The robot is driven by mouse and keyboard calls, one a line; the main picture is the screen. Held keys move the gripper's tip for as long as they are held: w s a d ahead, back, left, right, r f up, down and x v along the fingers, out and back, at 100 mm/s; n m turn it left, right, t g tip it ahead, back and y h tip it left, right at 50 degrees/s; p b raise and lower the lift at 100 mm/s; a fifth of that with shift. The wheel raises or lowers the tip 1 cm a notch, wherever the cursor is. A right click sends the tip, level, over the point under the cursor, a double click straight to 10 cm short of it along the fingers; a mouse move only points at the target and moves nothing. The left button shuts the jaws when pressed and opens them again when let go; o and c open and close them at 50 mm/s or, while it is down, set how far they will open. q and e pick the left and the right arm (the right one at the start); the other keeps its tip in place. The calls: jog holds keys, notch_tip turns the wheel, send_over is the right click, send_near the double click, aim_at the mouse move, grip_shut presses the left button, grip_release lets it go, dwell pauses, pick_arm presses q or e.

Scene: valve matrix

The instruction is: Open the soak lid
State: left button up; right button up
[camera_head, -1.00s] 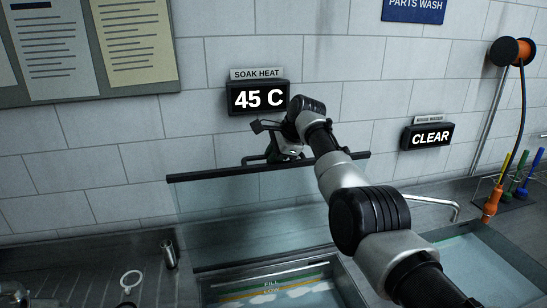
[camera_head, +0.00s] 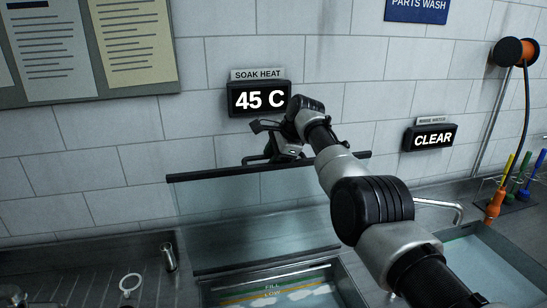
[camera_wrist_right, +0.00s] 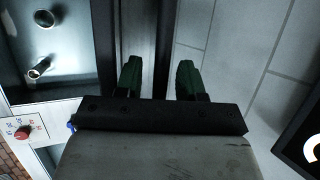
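The soak lid (camera_head: 225,217) is a clear panel with a dark bar along its top and another along its bottom edge. In the head view it stands raised, near upright, behind the soak basin (camera_head: 352,287). My right gripper (camera_head: 262,150) is just above and behind the lid's top bar, close to the wall. In the right wrist view my right gripper (camera_wrist_right: 160,78) has its two green fingers spread apart, with nothing clearly held between them. Whether a finger touches the lid is unclear. My left gripper is not in view.
A SOAK HEAT display (camera_head: 258,97) reading 45 C is on the wall just above the right gripper. A CLEAR display (camera_head: 430,137) hangs to the right. A second basin (camera_head: 490,262) and coloured brushes (camera_head: 515,180) are at the right.

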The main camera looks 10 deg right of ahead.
jog(key=shift+r, duration=0.15)
jog(key=shift+s+d+r+b, duration=0.15)
jog(key=shift+d+b, duration=0.05)
jog(key=shift+b, duration=0.3)
jog(key=b+v, duration=0.4)
jog(key=v, duration=0.6)
jog(key=shift+b, duration=0.4)
